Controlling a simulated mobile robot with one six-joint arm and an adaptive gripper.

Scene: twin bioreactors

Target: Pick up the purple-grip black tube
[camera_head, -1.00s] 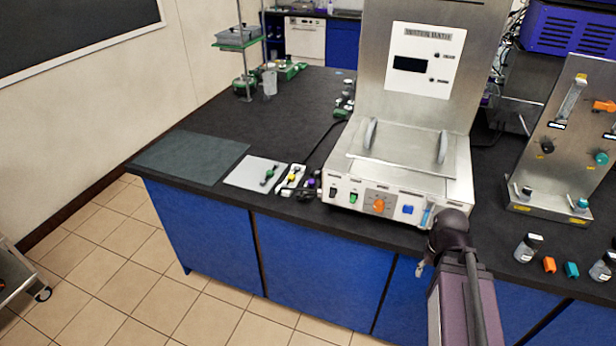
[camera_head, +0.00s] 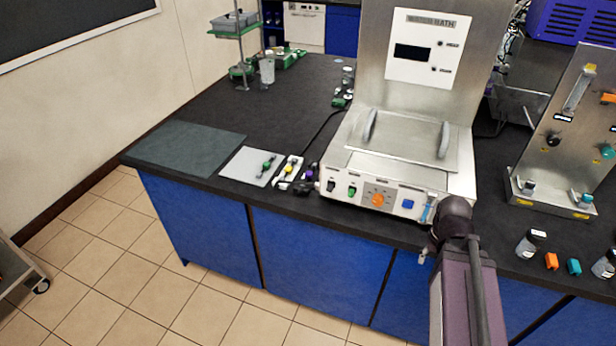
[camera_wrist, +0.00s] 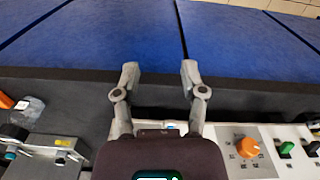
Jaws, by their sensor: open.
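The purple-grip black tube (camera_head: 309,174) lies on the black bench top, left of the water bath's front panel. It is small and its ends are hard to make out. It does not show in the wrist view. My gripper (camera_wrist: 158,75) is open and empty in the wrist view, over the bench's front edge with blue cabinet doors beyond. In the head view my arm is at the lower right, well to the right of the tube, and the fingers are mostly hidden there.
The steel water bath (camera_head: 397,175) stands between the tube and my arm. A yellow-grip tube (camera_head: 288,168) on a white mat and a green-grip tube (camera_head: 267,165) on a grey mat lie left of the purple one. Orange and teal blocks and bottles stand at right. The dark mat (camera_head: 185,153) is bare.

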